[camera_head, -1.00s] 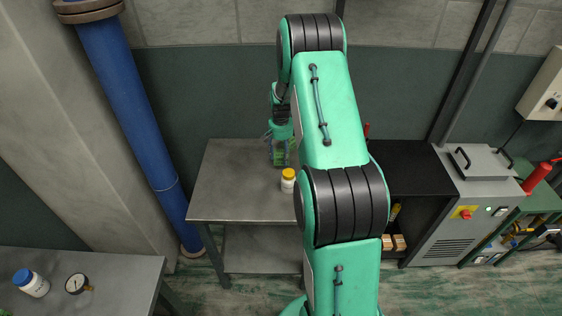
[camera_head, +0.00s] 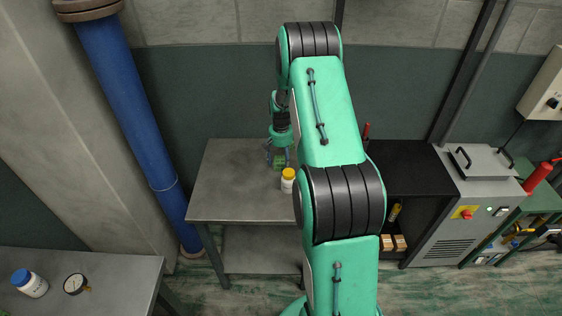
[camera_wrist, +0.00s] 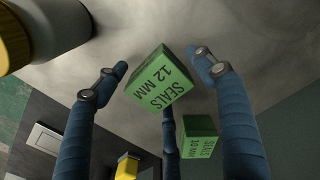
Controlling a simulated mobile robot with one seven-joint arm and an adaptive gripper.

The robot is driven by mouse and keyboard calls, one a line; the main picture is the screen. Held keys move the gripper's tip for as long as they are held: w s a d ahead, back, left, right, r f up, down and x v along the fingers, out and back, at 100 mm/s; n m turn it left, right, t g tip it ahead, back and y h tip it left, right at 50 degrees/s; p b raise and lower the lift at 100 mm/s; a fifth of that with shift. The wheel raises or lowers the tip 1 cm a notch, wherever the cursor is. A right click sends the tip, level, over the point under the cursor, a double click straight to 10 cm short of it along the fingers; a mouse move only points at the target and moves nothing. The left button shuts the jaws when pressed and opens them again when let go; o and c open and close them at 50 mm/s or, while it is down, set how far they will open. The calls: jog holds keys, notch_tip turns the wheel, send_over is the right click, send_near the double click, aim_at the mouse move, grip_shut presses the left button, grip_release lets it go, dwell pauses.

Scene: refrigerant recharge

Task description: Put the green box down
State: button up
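A green box marked SEALS 12 MM (camera_wrist: 160,82) sits between the blue fingers of my gripper (camera_wrist: 158,62) in the wrist view. Gaps show between the box and the left and right fingertips, so my gripper looks open around it. The third finger comes close to the box's lower edge; I cannot tell if it touches. A second green box, marked SEALS 10 MM (camera_wrist: 200,138), stands just beyond. In the head view my gripper (camera_head: 279,160) is low over the metal table (camera_head: 225,185), with green showing between its fingers. My arm hides the table's right part.
A white bottle with a yellow cap (camera_head: 288,181) stands close to my gripper; it also shows in the wrist view (camera_wrist: 55,25). The table's left part is clear. A dark shelf unit (camera_head: 405,170) and a grey machine (camera_head: 470,205) stand to the right.

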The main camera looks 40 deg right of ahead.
aim_at(280, 160)
jog(key=shift+r, duration=0.1)
notch_tip(280, 160, up, 12)
jog(key=p, duration=0.2)
dwell(0.7)
dwell(0.5)
jog(key=s+a+r+n+t, duration=0.1)
jog(key=s+a+r+n, duration=0.15)
jog(key=a+r, duration=1.05)
jog(key=s+a+r+n+t, duration=0.15)
jog(key=s+a+r, duration=0.25)
jog(key=a+r, duration=0.9)
jog(key=s+a+r+n+t, duration=0.1)
jog(key=s+a+r+n, duration=0.1)
jog(key=s+a, duration=0.7)
jog(key=s+a+r+n+t, duration=0.2)
jog(key=s+a, duration=0.8)
jog(key=s, duration=0.5)
jog(key=shift+s+r+n, duration=0.25)
jog(key=shift+r+n, duration=0.55)
jog(key=shift+r, duration=0.05)
